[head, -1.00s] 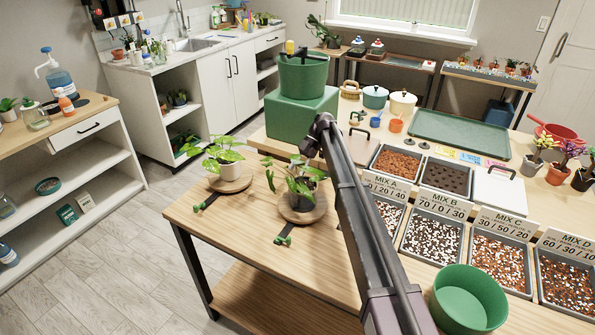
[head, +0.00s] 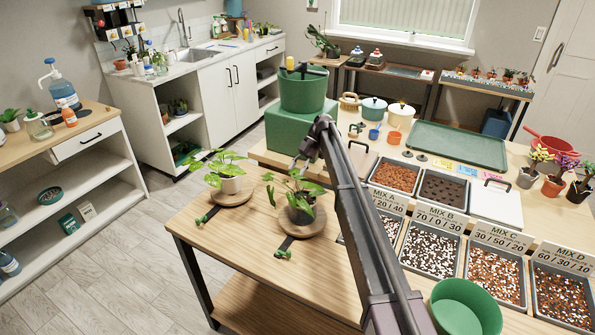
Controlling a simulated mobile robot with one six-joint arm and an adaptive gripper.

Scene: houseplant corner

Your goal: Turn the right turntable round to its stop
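The right turntable (head: 281,223) is a round wooden disc on the near left part of the wooden table. A leafy plant (head: 310,187) in a dark pot (head: 301,214) stands upright on it. A dark strip runs from the disc toward a small green knob (head: 283,254) at the table's front. My gripper (head: 297,166) hangs above and behind this plant, below my arm's bend. It is small and partly merged with the leaves and arm, so its fingers are unclear.
A green block (head: 290,130) with a green tub (head: 303,92) stands behind the turntables. My arm crosses the table on the right, before the mix trays (head: 431,246). A green bowl (head: 466,307) is at the near right. The table's front left is clear.

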